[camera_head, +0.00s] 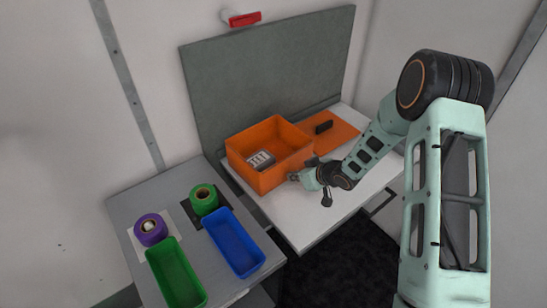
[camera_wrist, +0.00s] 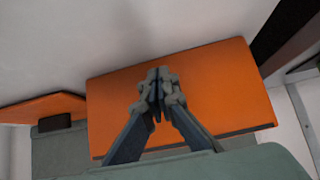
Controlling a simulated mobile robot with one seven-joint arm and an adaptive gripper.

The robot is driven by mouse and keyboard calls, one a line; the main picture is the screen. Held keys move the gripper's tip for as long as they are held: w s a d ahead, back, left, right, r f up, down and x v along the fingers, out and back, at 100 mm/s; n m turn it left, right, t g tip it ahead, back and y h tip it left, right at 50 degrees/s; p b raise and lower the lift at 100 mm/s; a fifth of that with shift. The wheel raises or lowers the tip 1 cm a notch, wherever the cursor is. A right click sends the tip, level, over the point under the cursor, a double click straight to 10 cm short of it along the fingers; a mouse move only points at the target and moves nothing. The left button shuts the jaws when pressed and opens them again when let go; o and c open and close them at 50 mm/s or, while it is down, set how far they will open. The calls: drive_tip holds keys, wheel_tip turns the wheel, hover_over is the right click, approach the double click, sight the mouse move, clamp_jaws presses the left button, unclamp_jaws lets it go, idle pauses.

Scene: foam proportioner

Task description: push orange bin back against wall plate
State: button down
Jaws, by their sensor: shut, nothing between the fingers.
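The orange bin (camera_head: 268,178) stands on the white table with its open top up, a grey-white item (camera_head: 261,160) inside it. The grey wall plate (camera_head: 265,80) rises behind the bin; whether the bin touches it I cannot tell. My gripper (camera_head: 294,177) is at the bin's front right side, low over the table. In the wrist view my gripper (camera_wrist: 158,82) has its fingers together and empty, in front of the bin's orange face (camera_wrist: 215,90). Whether the tips touch that face is not clear.
A flat orange piece (camera_head: 338,132) with a black block (camera_head: 323,127) lies right of the bin. A grey side table (camera_head: 130,200) holds a green bin (camera_head: 175,275), a blue bin (camera_head: 233,243), a purple roll (camera_head: 150,230) and a green roll (camera_head: 204,200). The white table front (camera_head: 300,215) is clear.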

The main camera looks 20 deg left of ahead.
sight(288, 169)
drive_tip(key=shift+w+a+r, duration=0.1)
drive_tip(key=shift+w+a, duration=0.45)
drive_tip(key=shift+a, duration=0.15)
drive_tip(key=shift+w+a, duration=0.5)
drive_tip(key=shift+a, duration=0.2)
drive_tip(key=shift+s+d, duration=0.95)
drive_tip(key=shift+d, duration=0.25)
drive_tip(key=shift+s+d, duration=0.9)
drive_tip(key=shift+d, duration=0.35)
drive_tip(key=shift+s+d, duration=0.95)
drive_tip(key=shift+d, duration=0.25)
drive_tip(key=shift+w, duration=0.1)
